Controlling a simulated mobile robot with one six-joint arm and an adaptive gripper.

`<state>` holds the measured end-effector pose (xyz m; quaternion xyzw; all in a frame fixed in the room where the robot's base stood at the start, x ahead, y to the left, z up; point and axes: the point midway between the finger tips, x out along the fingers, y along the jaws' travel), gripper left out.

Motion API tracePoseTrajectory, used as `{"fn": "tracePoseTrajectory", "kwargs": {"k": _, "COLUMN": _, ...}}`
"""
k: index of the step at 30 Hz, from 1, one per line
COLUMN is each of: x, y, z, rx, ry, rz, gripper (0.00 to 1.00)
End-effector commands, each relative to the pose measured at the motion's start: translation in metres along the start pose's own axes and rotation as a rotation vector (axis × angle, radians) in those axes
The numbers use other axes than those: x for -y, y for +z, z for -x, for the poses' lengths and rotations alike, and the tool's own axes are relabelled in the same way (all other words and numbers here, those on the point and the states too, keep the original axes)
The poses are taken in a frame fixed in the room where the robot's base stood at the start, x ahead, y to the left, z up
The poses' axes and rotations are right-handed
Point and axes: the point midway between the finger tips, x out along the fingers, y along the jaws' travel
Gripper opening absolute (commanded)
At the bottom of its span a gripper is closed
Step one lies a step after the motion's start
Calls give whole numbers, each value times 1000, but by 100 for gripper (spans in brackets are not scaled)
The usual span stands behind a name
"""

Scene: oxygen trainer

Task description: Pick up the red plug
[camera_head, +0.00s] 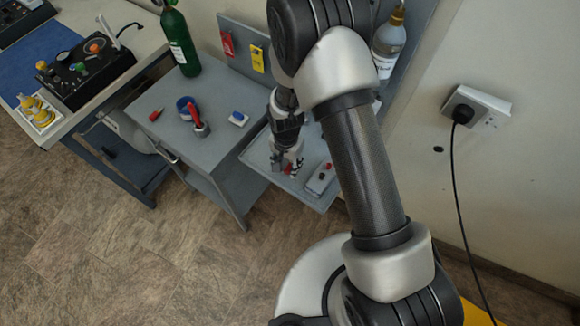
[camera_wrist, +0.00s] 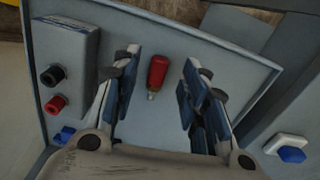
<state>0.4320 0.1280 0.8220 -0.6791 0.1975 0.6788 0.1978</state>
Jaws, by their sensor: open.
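The red plug (camera_wrist: 157,72) lies on the grey tray (camera_wrist: 215,40), with a short metal tip at its lower end in the wrist view. My gripper (camera_wrist: 157,82) is open above the tray, with the red plug between its two blue-padded fingers and not visibly gripped. In the head view my gripper (camera_head: 287,165) is low over the tray (camera_head: 262,160), and a bit of red shows at its fingertips. I cannot tell the exact height of the fingers above the plug.
A grey box with black and red sockets (camera_wrist: 70,65) stands on the tray beside my gripper; it also shows in the head view (camera_head: 321,179). A bottle (camera_head: 388,45) stands behind my arm.

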Motion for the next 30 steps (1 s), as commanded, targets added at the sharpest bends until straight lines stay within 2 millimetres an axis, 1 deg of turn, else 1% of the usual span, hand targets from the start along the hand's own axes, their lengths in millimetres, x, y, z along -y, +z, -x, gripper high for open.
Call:
{"fn": "tracePoseTrajectory", "kwargs": {"k": 1, "x": -1, "y": 0, "z": -12, "rx": 2, "ry": 2, "rz": 0, "gripper": 40}}
{"fn": "tracePoseTrajectory", "kwargs": {"k": 3, "x": -1, "y": 0, "z": -23, "rx": 1, "ry": 2, "rz": 0, "gripper": 40}}
{"fn": "tracePoseTrajectory", "kwargs": {"k": 5, "x": -1, "y": 0, "z": -29, "rx": 1, "ry": 2, "rz": 0, "gripper": 40}}
{"fn": "tracePoseTrajectory", "kwargs": {"k": 12, "x": -1, "y": 0, "z": -29, "rx": 0, "ry": 0, "rz": 0, "gripper": 40}}
{"fn": "tracePoseTrajectory", "kwargs": {"k": 30, "x": -1, "y": 0, "z": -29, "rx": 0, "ry": 0, "rz": 0, "gripper": 0}}
